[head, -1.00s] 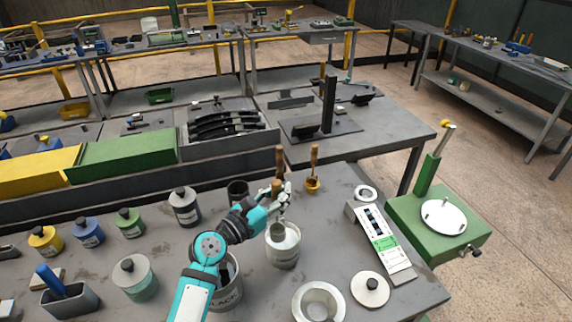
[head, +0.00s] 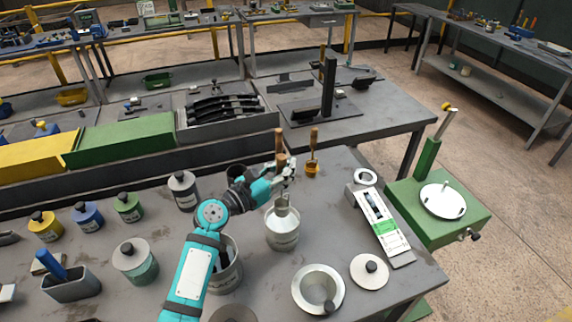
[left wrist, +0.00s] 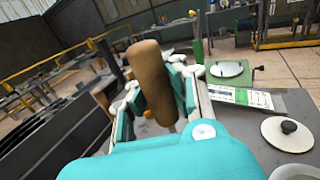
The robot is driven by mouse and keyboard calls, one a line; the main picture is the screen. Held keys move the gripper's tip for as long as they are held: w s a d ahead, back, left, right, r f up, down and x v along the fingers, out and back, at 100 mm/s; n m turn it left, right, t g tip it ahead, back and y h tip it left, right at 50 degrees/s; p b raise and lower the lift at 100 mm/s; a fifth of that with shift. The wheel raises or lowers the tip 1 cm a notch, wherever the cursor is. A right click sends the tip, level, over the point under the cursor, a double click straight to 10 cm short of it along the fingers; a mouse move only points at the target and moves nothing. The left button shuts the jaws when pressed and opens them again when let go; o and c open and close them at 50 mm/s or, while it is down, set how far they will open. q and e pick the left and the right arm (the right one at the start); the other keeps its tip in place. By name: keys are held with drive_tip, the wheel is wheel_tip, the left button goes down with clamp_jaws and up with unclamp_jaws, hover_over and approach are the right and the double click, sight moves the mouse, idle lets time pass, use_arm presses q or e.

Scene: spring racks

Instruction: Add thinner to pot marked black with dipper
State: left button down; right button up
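My left gripper (head: 281,172) is shut on the wooden handle of the dipper (head: 281,144). The handle also shows large between the fingers in the left wrist view (left wrist: 152,80). The dipper's metal cup (head: 281,206) hangs upright over the mouth of a grey can (head: 282,238); whether its bottom is clear of the rim I cannot tell. Inside the cup is not visible. A large grey pot (head: 232,275) stands left of the can, partly hidden by my left arm; its label read "...LACK" in the earlier view. My right gripper is not in view.
Another brown-handled tool (head: 313,155) stands behind the can. Lidded colour pots (head: 129,208) fill the left side. A gauge board (head: 380,222) lies at right.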

sight(286, 194)
use_arm(q)
wheel_tip(286, 194, down, 3)
drive_tip(key=shift+r+b, duration=0.1)
drive_tip(key=shift+b, duration=0.65)
wheel_tip(286, 194, down, 3)
drive_tip(key=shift+r+b, duration=0.1)
drive_tip(key=shift+b, duration=1)
drive_tip(key=shift+f+b, duration=1.2)
drive_tip(key=shift+f, duration=0.6)
drive_tip(key=shift+r+p, duration=3.95)
drive_tip(key=shift+p, duration=0.25)
drive_tip(key=shift+f, duration=0.1)
